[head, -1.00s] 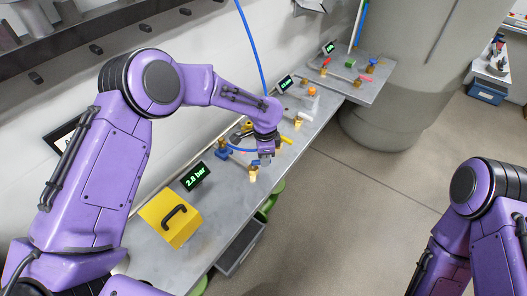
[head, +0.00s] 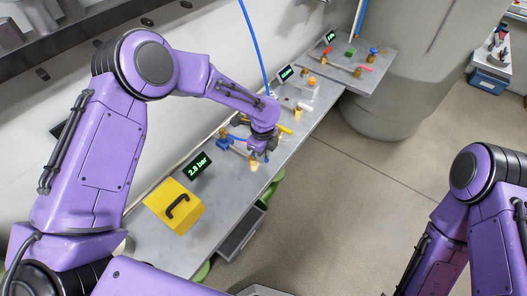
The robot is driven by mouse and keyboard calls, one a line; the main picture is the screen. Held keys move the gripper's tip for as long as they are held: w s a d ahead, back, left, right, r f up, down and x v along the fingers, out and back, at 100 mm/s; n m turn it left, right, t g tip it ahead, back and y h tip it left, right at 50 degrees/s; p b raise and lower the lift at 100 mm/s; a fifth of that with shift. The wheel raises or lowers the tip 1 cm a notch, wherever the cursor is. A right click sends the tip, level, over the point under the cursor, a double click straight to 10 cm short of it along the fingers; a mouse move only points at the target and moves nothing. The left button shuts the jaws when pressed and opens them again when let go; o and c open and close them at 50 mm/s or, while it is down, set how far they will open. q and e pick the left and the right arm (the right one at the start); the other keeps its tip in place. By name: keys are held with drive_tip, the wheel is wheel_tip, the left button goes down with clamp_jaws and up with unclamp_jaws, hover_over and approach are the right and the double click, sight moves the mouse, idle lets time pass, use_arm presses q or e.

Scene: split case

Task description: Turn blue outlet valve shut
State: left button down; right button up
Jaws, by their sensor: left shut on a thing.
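My left gripper (head: 259,156) reaches down over the near bench, pointing at the brass fitting (head: 255,166). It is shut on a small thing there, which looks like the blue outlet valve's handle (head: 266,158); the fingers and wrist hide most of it. A blue part (head: 222,144) sits just left of the gripper, with a thin blue strip beside it running toward the wrist. The display (head: 198,164) near it reads 2.8 bar. My right arm shows at the right, but its gripper is out of view.
A yellow box with a black handle (head: 173,208) stands on the near bench (head: 205,225). A yellow lever (head: 284,130) lies close behind my left wrist. Farther back are more displays and red, green and blue fittings (head: 373,51).

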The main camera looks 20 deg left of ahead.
idle(0.6)
use_arm(q)
drive_tip(key=c, duration=1.1)
unclamp_jaws()
drive_tip(key=shift+r, duration=0.1)
wheel_tip(320, 180, up, 10)
drive_tip(key=shift+r+b, duration=0.2)
drive_tip(key=shift+b, duration=0.9)
drive_tip(key=shift+s+f, duration=0.1)
